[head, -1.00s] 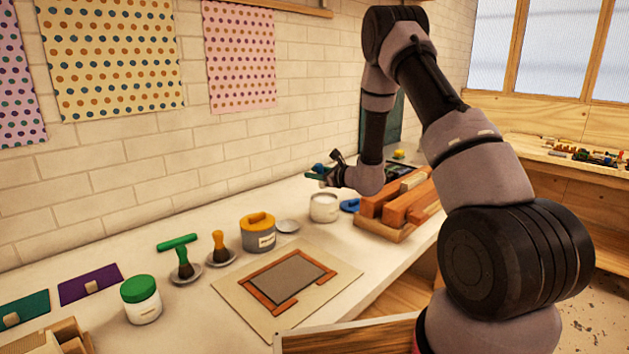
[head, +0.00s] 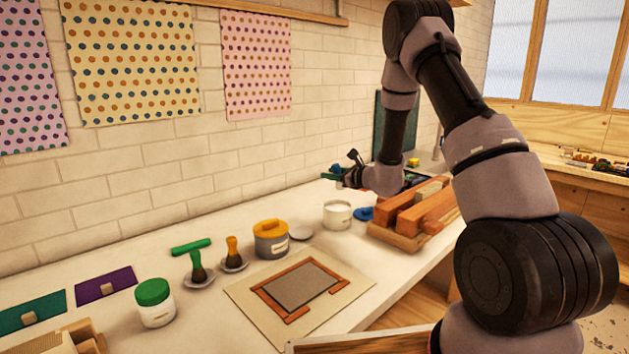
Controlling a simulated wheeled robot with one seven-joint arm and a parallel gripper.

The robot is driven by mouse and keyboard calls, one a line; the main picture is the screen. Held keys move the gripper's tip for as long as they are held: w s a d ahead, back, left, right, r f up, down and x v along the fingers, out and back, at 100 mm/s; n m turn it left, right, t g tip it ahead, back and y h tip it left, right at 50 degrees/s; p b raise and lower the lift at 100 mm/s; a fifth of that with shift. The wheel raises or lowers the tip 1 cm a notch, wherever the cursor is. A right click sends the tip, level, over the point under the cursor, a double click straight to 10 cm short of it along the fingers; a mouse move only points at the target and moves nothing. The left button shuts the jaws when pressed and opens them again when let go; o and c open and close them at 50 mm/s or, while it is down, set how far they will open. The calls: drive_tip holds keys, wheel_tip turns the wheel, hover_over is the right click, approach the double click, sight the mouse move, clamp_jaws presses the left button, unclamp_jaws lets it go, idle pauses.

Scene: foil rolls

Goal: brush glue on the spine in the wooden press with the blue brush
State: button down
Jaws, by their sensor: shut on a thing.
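The wooden press (head: 437,207) lies on the bench at right of centre, with orange-brown beams. A pale grey-beige block with the spine (head: 430,189) shows between the beams; any glue on it is too small to tell. My gripper (head: 336,175) is in the air left of the press, above and behind an open white jar (head: 338,214). It is shut on the blue brush, of which only a small blue part (head: 336,168) shows at the fingers. The bristles are hidden or too small to see.
A blue lid (head: 363,214) lies between jar and press. A grey tub with yellow lid (head: 271,239), orange brush (head: 233,252), green brush (head: 197,264) and green-lidded jar (head: 154,302) stand to the left. A board with a grey panel (head: 303,285) lies in front.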

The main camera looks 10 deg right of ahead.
drive_tip(key=s+d+r+m+t+h, duration=0.25)
drive_tip(key=s+d+r+h, duration=0.2)
drive_tip(key=s+d, duration=0.65)
drive_tip(key=w+d+r+n, duration=0.1)
drive_tip(key=w+d+r, duration=0.25)
drive_tip(key=d, duration=0.35)
drive_tip(key=w+d+r+n, duration=0.2)
drive_tip(key=w+d+r, duration=0.15)
drive_tip(key=d, duration=0.45)
drive_tip(key=shift+g+y, duration=0.25)
drive_tip(key=shift+y, duration=0.2)
drive_tip(key=shift+a+f, duration=0.2)
drive_tip(key=shift+f, duration=2.05)
drive_tip(key=shift+w+a+y, duration=0.1)
drive_tip(key=shift+w+y, duration=0.05)
drive_tip(key=shift+y, duration=0.15)
